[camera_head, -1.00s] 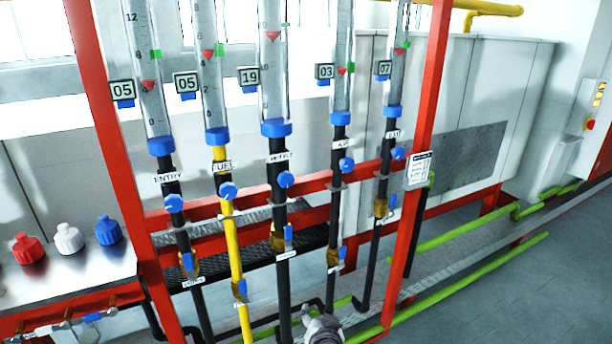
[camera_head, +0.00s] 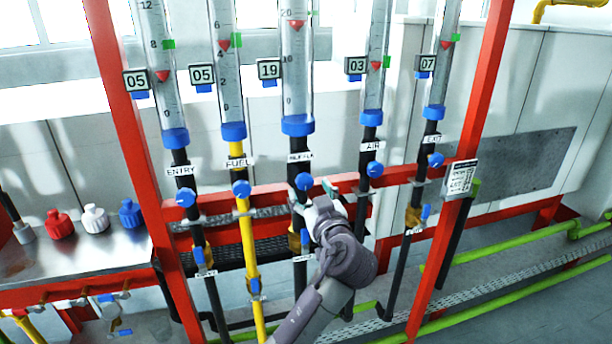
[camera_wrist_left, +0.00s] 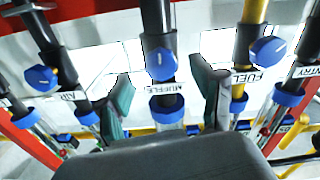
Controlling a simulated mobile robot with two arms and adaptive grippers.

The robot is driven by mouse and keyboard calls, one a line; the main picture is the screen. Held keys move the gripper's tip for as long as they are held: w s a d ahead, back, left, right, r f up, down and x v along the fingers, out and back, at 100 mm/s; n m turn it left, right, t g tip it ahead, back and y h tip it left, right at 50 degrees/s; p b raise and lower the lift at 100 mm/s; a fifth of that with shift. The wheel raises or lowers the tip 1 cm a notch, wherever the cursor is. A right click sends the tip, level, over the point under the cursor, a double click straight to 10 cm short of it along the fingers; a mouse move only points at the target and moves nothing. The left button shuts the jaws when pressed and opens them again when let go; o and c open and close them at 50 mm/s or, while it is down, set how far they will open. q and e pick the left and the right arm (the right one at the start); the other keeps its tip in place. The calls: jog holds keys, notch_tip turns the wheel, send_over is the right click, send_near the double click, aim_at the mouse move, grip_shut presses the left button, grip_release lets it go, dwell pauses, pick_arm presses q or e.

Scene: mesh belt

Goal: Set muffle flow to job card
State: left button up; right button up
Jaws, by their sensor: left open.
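The muffle flow tube (camera_head: 298,70) is the middle of several clear tubes, with a red float near its 20 mark and a display (camera_head: 269,69) reading 19. Its blue knob (camera_head: 304,181) sits on the black pipe below the MUFFLE label (camera_head: 300,157). The job card (camera_head: 460,178) hangs on the right red post; its text is too small to read. My left gripper (camera_head: 312,196) is open just below and in front of the muffle knob. In the left wrist view the muffle knob (camera_wrist_left: 161,63) shows between the parted fingers, apparently untouched. My right gripper is not in view.
The fuel knob (camera_head: 240,188) and air knob (camera_head: 375,169) flank the muffle knob closely. A red crossbar (camera_head: 400,174) runs behind the pipes. Blue-handled valves, including the fuel valve (camera_head: 255,286), sit lower. A metal bench (camera_head: 85,255) with coloured bottles stands at left.

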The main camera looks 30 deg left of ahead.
aim_at(306, 184)
pick_arm(q)
jog(key=shift+p+x, duration=0.5)
jog(key=shift+x, duration=1.75)
jog(key=shift+c, duration=0.2)
jog(key=c, duration=1.1)
jog(key=m, duration=0.4)
jog(key=shift+m, duration=0.3)
jog(key=o, duration=1.1)
jog(key=shift+o, duration=0.2)
